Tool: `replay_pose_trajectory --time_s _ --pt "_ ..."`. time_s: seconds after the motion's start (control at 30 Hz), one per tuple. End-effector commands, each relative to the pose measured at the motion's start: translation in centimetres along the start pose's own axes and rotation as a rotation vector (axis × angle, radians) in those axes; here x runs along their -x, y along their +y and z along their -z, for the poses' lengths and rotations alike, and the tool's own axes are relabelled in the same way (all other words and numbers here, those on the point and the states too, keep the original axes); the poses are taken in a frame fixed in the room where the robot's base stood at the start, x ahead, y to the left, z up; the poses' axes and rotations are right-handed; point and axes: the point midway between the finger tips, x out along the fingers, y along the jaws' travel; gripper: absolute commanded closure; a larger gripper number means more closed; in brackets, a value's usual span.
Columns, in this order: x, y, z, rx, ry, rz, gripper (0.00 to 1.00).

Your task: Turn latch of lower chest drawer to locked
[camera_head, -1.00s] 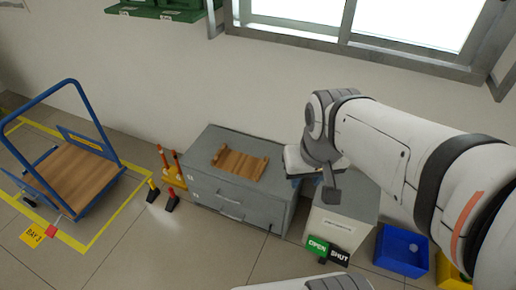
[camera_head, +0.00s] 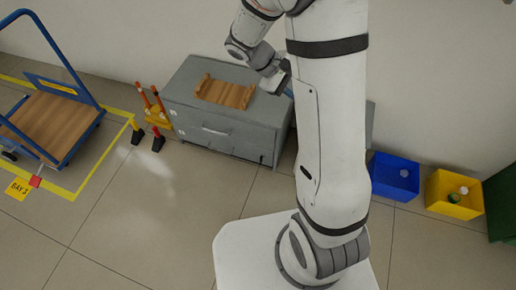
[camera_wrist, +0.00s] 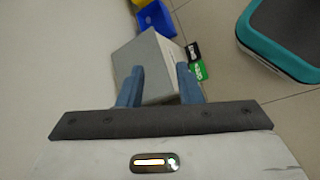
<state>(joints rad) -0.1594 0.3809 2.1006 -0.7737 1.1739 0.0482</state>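The grey chest (camera_head: 185,88) stands against the wall in the head view, with a wooden tray on top. Its lower drawer (camera_head: 218,143) looks closed. A small dark mark (camera_head: 262,157) shows near the right end of the lower front; I cannot tell whether it is the latch or how it is turned. My gripper (camera_head: 287,84) is at the chest's right end, partly hidden by my arm. In the wrist view, my gripper's (camera_wrist: 160,84) two blue fingers are apart with nothing held between them. Beyond them is a pale grey box.
A blue bin (camera_head: 394,177) and yellow bin (camera_head: 455,193) stand right. Orange-topped posts (camera_head: 150,104) and a blue cart (camera_head: 50,120) are left. Floor before the chest is clear.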

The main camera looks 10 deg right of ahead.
Motion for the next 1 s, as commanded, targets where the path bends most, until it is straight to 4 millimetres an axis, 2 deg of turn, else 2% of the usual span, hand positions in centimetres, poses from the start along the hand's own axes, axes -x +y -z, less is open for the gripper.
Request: replay_pose_trajectory --time_s 0.03,0.27,0.47,0.67,0.8,1.0 --pt "-1.8 -0.5 2.4 0.05 -0.036 -0.044 0.68" --pt "-7.2 -1.1 11.3 0.254 -0.172 -0.277 0.68" --pt "-12.1 -3.2 19.5 0.43 -0.258 -0.493 0.68" --pt "-17.4 -7.3 27.6 0.599 -0.314 -0.717 0.68" --pt "-21.2 -11.0 32.7 0.71 -0.33 -0.872 0.68" --pt "-25.8 -16.2 37.7 0.83 -0.328 -1.048 0.68"
